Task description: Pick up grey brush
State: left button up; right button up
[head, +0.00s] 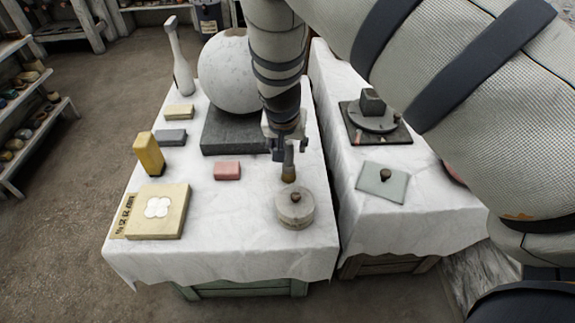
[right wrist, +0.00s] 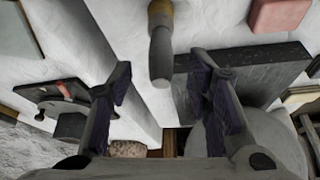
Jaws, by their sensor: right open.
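The grey brush (head: 289,165) is on the white-covered table, just behind a round grey lidded pot (head: 295,208). Its grey handle points toward my right gripper, and a brass-coloured band shows at its far end. In the right wrist view the brush (right wrist: 160,45) is near the top middle. My right gripper (head: 284,148) is open above the handle. In the right wrist view its fingers (right wrist: 160,85) stand apart on either side of the handle's end, with gaps to both. I cannot tell whether the brush is fully between them. My left gripper is not in view.
A large pale sphere (head: 229,75) on a dark slab (head: 232,140) stands behind. A pink block (head: 227,170), yellow block (head: 149,153) and cream box (head: 158,210) lie to the left. A second table (head: 360,222) stands right, across a narrow gap.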

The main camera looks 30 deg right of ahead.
jog(key=x, duration=0.4)
jog(key=b+x, duration=0.1)
jog(key=x, duration=0.1)
jog(key=shift+w+d+r, duration=0.15)
jog(key=shift+w+d, duration=0.15)
jog(key=shift+w, duration=0.05)
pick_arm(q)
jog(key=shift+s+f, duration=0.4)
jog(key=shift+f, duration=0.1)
pick_arm(e)
jog(key=shift+r, duration=0.15)
grip_shut()
notch_tip(320, 180, up, 3)
jog(key=shift+w+r+p, duration=0.1)
jog(key=shift+p, duration=0.2)
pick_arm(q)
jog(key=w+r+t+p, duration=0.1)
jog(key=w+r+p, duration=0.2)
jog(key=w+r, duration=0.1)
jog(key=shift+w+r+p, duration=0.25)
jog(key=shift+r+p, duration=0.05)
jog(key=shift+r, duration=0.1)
pick_arm(e)
jog(key=s+a+r, duration=0.6)
jog(key=s+r, duration=0.3)
jog(key=s, duration=0.3)
jog(key=shift+s+a+r, duration=0.25)
jog(key=shift+a+r, duration=0.1)
jog(key=shift+a, duration=0.05)
